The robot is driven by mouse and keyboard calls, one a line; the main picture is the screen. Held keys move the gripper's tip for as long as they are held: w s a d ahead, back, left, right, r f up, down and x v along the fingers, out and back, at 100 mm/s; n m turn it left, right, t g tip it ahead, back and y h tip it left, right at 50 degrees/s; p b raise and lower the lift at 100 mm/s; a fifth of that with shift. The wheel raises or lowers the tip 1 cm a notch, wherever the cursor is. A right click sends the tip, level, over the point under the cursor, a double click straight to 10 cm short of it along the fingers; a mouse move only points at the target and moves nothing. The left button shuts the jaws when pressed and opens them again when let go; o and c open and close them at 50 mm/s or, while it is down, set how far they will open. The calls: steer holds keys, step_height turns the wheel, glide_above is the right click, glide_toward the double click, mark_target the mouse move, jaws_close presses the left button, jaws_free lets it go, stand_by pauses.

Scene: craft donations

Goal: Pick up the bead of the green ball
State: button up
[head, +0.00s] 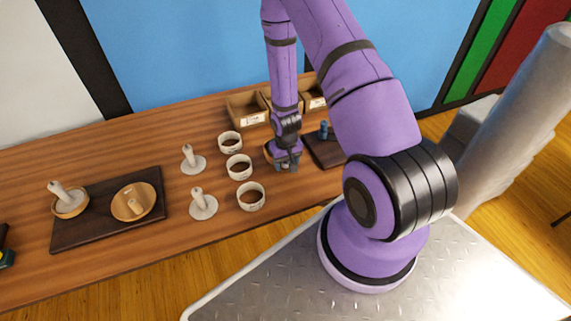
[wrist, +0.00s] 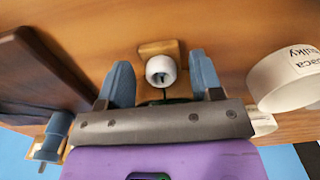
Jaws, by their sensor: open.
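My gripper (wrist: 162,75) is open, its two blue fingers apart. A round white bead-like piece with a dark hole (wrist: 161,68) shows between the fingertips in the wrist view, in front of a small tan wooden piece (wrist: 148,47). The fingers do not appear to touch it. A dark, possibly greenish shape (wrist: 166,101) shows just below it, mostly hidden by my gripper; I cannot tell whether it is the green ball. In the head view my gripper (head: 287,164) is low over the table, beside a wooden bowl (head: 267,152) that it partly hides.
Labelled white cups (head: 239,166) stand left of my gripper; one cup (wrist: 285,82) is close at right in the wrist view. A dark board (head: 325,152) with a blue item (head: 323,130) lies right. Wooden boxes (head: 246,109) stand behind. White stands (head: 203,204) and another board (head: 88,222) are further left.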

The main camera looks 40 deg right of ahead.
steer(key=c, duration=1)
steer(key=shift+r, duration=0.1)
